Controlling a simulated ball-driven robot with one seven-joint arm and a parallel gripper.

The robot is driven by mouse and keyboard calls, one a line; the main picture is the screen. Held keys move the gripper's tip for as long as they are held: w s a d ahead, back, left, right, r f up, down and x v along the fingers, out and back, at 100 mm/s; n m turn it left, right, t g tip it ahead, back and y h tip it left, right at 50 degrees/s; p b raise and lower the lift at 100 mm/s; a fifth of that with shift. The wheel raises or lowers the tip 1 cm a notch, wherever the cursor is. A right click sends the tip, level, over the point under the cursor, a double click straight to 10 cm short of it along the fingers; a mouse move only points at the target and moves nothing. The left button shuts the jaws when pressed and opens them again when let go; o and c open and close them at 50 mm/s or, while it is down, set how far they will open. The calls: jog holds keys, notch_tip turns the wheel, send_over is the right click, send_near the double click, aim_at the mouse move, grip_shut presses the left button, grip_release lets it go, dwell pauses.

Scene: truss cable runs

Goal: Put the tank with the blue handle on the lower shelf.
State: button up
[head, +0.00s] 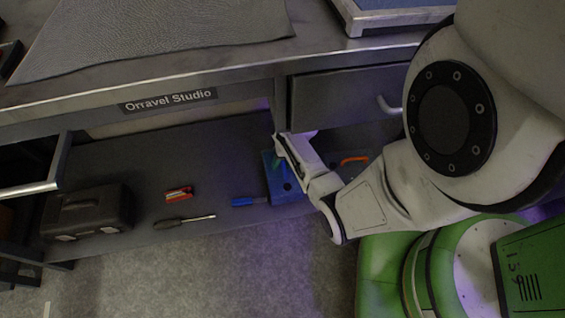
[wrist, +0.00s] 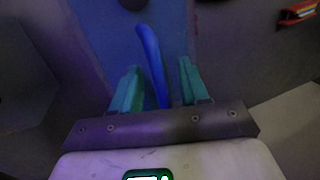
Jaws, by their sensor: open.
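A blue curved handle (wrist: 150,50) shows in the wrist view, lying between the two teal fingers of my gripper (wrist: 158,75). The fingers stand apart, one on each side of it, and I cannot tell whether either touches it. The tank body under the handle is not clearly seen. My arm and hand hide much of this spot.
A black toolbox (head: 90,211), a red item (head: 178,193), a screwdriver (head: 184,221) and a small blue handle-like piece (head: 249,201) lie on the shelf. An orange handle (head: 353,160) shows behind my wrist. The bench top edge (head: 150,80) and drawer (head: 345,97) overhang it.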

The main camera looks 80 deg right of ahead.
jog(key=p+v, duration=0.5)
jog(key=v, duration=0.7)
